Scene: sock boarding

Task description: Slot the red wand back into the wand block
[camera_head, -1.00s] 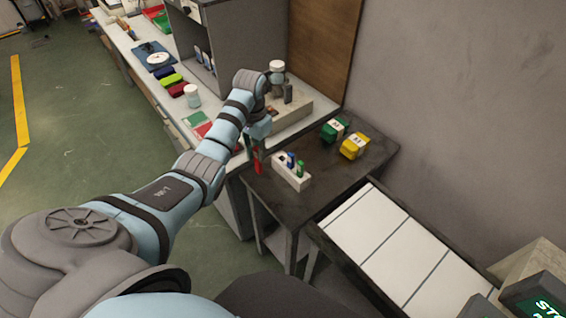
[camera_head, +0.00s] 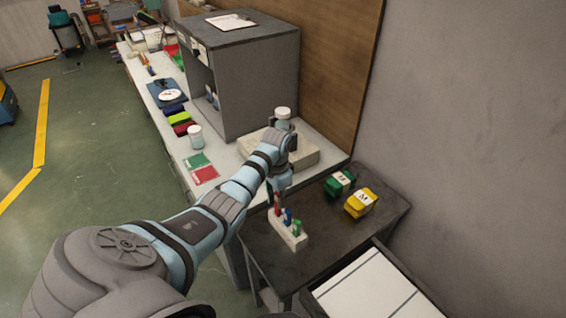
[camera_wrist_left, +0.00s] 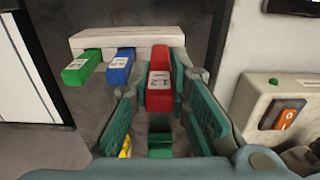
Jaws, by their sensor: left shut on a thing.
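The white wand block (camera_head: 290,238) stands on the dark side table. A blue wand (camera_head: 288,215) and a green wand (camera_head: 297,229) stand upright in it. My left gripper (camera_head: 277,193) is above the block's far end, shut on the red wand (camera_head: 277,206). In the left wrist view the red wand (camera_wrist_left: 160,78) is between the gripper's teal fingers (camera_wrist_left: 160,100), lined up with the end of the block (camera_wrist_left: 125,40) beside the blue wand (camera_wrist_left: 122,63). Its lower end meets the block in the picture; how deep it sits is hidden. My right gripper is out of view.
A pale device with an orange switch (camera_wrist_left: 285,115) is close to the gripper. A white bench with a grey cabinet (camera_head: 240,80) stands behind. The table's right front is clear.

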